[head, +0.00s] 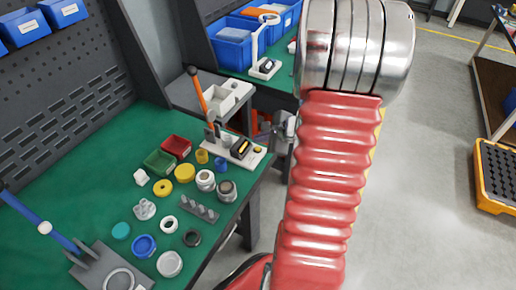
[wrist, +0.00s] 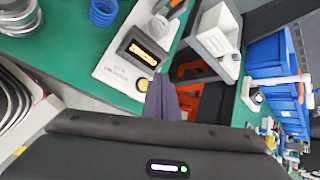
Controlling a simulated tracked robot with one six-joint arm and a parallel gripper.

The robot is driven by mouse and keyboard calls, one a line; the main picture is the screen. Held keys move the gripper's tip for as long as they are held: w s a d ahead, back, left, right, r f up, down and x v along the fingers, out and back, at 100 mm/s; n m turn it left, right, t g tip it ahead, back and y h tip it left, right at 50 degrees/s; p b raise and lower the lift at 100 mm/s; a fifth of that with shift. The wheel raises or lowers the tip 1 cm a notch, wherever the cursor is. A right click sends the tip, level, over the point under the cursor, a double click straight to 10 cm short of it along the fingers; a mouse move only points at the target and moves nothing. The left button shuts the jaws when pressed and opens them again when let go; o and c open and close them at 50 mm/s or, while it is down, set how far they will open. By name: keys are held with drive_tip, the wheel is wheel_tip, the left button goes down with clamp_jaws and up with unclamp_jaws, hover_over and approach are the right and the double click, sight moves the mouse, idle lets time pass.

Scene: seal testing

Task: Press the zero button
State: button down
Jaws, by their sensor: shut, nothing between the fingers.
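A white base plate (wrist: 112,72) on the green bench carries a dark gauge with a lit orange display (wrist: 144,52). A round yellow button (wrist: 143,84), the likely zero button, sits beside the display near the plate's edge. In the head view the gauge (head: 240,147) and the button (head: 258,150) are at the bench's right edge. My gripper (wrist: 158,78) is shut and empty, its fingertips just right of the button in the wrist view. A small gap seems to show; height above the plate is unclear. In the head view the gripper (head: 284,124) is partly hidden by my arm.
An orange-handled lever press (head: 202,100) stands behind the gauge. Seal rings, a green tray (head: 160,161) and a red tray (head: 176,147) crowd the bench to the left. Blue bins (head: 234,46) stand on the farther bench.

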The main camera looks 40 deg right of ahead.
wheel_tip(320, 180, up, 3)
drive_tip(key=shift+r, duration=0.2)
idle(1.0)
drive_tip(key=s+a+n, duration=0.1)
drive_tip(key=a+f+n+y, duration=0.1)
drive_tip(key=s+a+n+g, duration=0.1)
drive_tip(key=a, duration=0.1)
drive_tip(key=shift+s+a+f+n+y, duration=0.1)
drive_tip(key=shift+s+f+n+y, duration=0.05)
drive_tip(key=shift+s+n+y, duration=0.2)
drive_tip(key=s+a+r+n+g, duration=0.1)
drive_tip(key=s+a+r+n, duration=0.3)
drive_tip(key=a+n, duration=0.3)
drive_tip(key=s+a+r+n+h, duration=0.1)
drive_tip(key=s+a+r+n, duration=0.3)
drive_tip(key=a+r+n, duration=0.3)
drive_tip(key=s+a+r+n+g+h, duration=0.1)
drive_tip(key=s+a+r+n, duration=0.3)
drive_tip(key=a+n, duration=0.5)
drive_tip(key=a+r, duration=0.2)
drive_tip(key=a, duration=0.2)
drive_tip(key=shift+s+r+g, duration=0.2)
drive_tip(key=shift+r+g, duration=0.05)
drive_tip(key=shift+g, duration=0.05)
